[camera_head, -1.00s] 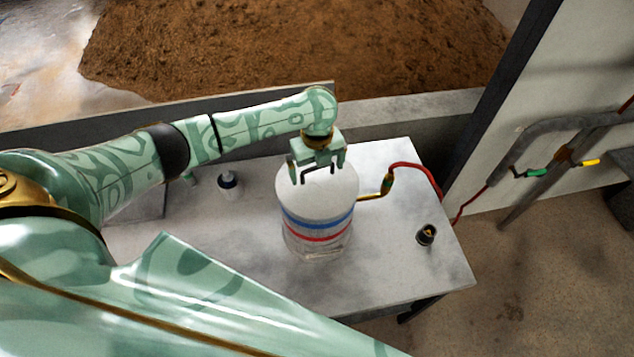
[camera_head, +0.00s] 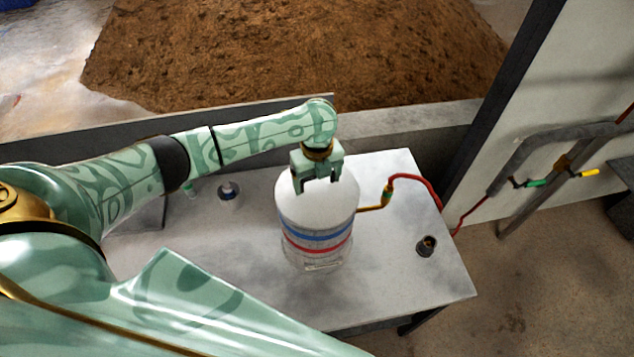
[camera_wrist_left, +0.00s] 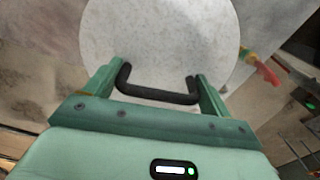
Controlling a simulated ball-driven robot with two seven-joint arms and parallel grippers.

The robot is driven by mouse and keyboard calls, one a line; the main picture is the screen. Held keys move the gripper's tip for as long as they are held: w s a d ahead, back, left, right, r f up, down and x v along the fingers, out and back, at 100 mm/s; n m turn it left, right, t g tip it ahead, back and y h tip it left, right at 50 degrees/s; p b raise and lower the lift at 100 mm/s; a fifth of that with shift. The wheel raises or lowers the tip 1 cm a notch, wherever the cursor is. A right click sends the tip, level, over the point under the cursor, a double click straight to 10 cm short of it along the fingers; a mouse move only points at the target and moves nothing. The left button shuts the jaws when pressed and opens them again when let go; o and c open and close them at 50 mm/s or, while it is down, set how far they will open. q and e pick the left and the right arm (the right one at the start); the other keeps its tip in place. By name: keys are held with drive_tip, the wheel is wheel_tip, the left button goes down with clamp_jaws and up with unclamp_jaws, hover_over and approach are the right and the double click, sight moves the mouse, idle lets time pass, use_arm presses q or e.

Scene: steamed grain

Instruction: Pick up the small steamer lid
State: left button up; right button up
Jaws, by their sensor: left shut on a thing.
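The small steamer lid (camera_head: 340,200) is a round, pale disc on top of the white steamer (camera_head: 317,246), which has a blue and a red band. It also fills the upper middle of the left wrist view (camera_wrist_left: 160,45). Its dark curved handle (camera_wrist_left: 158,96) lies between my left gripper's fingers. My left gripper (camera_head: 319,181) points down at the lid and is shut on the handle, with a finger at each end of it. The lid sits level on the steamer, and I see no gap under it. My right gripper is not in view.
The steamer stands on a grey table (camera_head: 400,290). A red and brass hose (camera_head: 405,178) runs from its right side towards the wall. A small dark fitting (camera_head: 427,246) is at the right, and a small capped item (camera_head: 228,190) at the left. The front of the table is clear.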

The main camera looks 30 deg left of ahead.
use_arm(q)
drive_tip(key=s+d+r+p, duration=0.1)
drive_tip(key=s+d+r, duration=0.2)
drive_tip(key=d+r, duration=0.8)
drive_tip(key=d, duration=0.2)
drive_tip(key=shift+d+r+p, duration=0.3)
drive_tip(key=shift+d+r, duration=0.05)
drive_tip(key=shift+s, duration=0.1)
